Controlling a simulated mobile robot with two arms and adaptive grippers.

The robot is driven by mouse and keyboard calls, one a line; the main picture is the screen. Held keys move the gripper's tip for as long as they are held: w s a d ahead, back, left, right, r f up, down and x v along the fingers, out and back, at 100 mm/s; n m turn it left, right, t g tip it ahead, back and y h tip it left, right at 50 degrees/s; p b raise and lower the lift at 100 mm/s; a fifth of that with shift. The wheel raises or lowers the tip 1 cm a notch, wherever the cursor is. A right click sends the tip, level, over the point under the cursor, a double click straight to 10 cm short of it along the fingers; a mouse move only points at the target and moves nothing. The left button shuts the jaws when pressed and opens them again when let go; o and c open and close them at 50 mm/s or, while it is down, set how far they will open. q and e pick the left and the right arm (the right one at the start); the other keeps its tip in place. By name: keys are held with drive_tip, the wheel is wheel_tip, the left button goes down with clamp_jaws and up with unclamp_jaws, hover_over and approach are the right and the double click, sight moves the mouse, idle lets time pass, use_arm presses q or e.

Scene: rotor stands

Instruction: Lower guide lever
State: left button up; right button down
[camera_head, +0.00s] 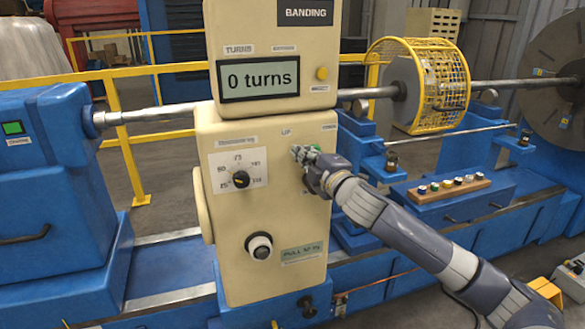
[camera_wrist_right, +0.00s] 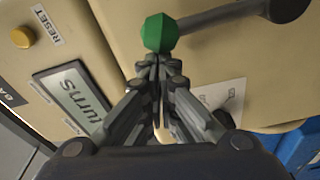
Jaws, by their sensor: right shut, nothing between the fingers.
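The guide lever shows in the right wrist view as a dark grey arm (camera_wrist_right: 225,14) with a green faceted knob (camera_wrist_right: 159,33). In the head view only a bit of green shows at my gripper, by the "UP" label on the beige control cabinet (camera_head: 215,285). My right gripper (camera_head: 299,152) is at the upper front of the cabinet. In the right wrist view its fingers (camera_wrist_right: 156,62) are shut together with nothing between them. The tips are right at the knob; I cannot tell whether they touch it. My left gripper is not in view.
The display (camera_head: 258,78) above reads "0 turns". A dial (camera_head: 240,180) and a round knob (camera_head: 260,247) are on the cabinet front. A yellow cage (camera_head: 440,75) surrounds the shaft at right. A wooden strip (camera_head: 425,196) with several small coloured pieces lies on the blue bed.

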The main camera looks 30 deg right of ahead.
sight(317, 148)
drive_tip(key=d+m, duration=0.2)
drive_tip(key=d+m+b, duration=0.1)
drive_tip(key=d+m, duration=0.1)
drive_tip(key=shift+s+r+h, duration=0.15)
drive_tip(key=shift+h, duration=0.15)
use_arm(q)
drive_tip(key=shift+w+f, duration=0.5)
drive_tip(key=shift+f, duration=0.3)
use_arm(e)
drive_tip(key=shift+s+d+m, duration=0.25)
drive_tip(key=shift+d+m, duration=0.8)
drive_tip(key=shift+m, duration=0.05)
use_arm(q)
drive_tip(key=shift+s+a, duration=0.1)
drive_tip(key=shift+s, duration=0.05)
